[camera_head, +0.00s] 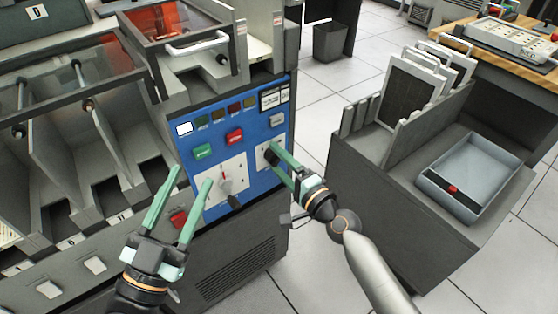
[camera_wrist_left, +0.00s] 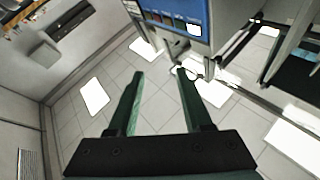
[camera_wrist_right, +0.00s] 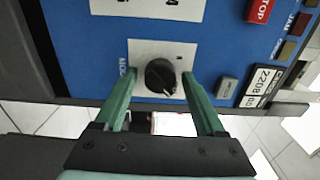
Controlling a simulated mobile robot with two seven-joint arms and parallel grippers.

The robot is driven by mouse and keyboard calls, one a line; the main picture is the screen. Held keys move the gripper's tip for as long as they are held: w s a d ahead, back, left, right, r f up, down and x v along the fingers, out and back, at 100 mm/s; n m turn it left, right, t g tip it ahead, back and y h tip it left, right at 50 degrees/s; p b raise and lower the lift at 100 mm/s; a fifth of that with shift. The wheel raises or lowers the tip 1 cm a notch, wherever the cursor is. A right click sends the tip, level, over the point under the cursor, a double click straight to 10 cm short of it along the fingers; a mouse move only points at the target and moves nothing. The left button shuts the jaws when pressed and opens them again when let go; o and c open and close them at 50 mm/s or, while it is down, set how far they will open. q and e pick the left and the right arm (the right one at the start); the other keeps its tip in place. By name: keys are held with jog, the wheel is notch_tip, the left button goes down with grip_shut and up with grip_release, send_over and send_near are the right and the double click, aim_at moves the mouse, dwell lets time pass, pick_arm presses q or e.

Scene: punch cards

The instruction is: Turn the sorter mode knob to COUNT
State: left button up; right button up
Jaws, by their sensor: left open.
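The sorter mode knob (camera_wrist_right: 160,76) is round and black, on a small white plate on the blue panel. A light mark on it points down and right in the right wrist view; the position words are too small to read. My right gripper (camera_wrist_right: 158,82) is open, one finger on each side of the knob with gaps showing. I cannot tell how deep the fingertips reach. In the head view the right gripper (camera_head: 274,157) partly hides the knob. My left gripper (camera_head: 192,178) is open and empty in front of the panel's left part; the left wrist view shows it over floor.
The blue panel (camera_head: 253,126) also has a green button (camera_head: 203,152), red STOP button (camera_head: 235,136) and a larger white plate (camera_head: 212,195) with a dark-handled selector. A grey cart (camera_head: 390,190) with a blue-grey tray (camera_head: 450,190) stands right, across a floor gap.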

jog(key=shift+o, duration=0.5)
jog(key=shift+s+d, duration=0.25)
jog(key=shift+s, duration=0.05)
jog(key=v, duration=0.4)
jog(key=shift+s+d+p, duration=0.15)
jog(key=shift+s+p, duration=0.2)
jog(key=shift+p, duration=0.05)
send_near(278, 161)
jog(key=shift+v, duration=1.3)
pick_arm(q)
jog(key=shift+w+a+f+n+y, duration=0.1)
jog(key=shift+w+f+n+y, duration=0.25)
jog(key=shift+f, duration=0.35)
pick_arm(e)
jog(key=shift+d+f, duration=0.1)
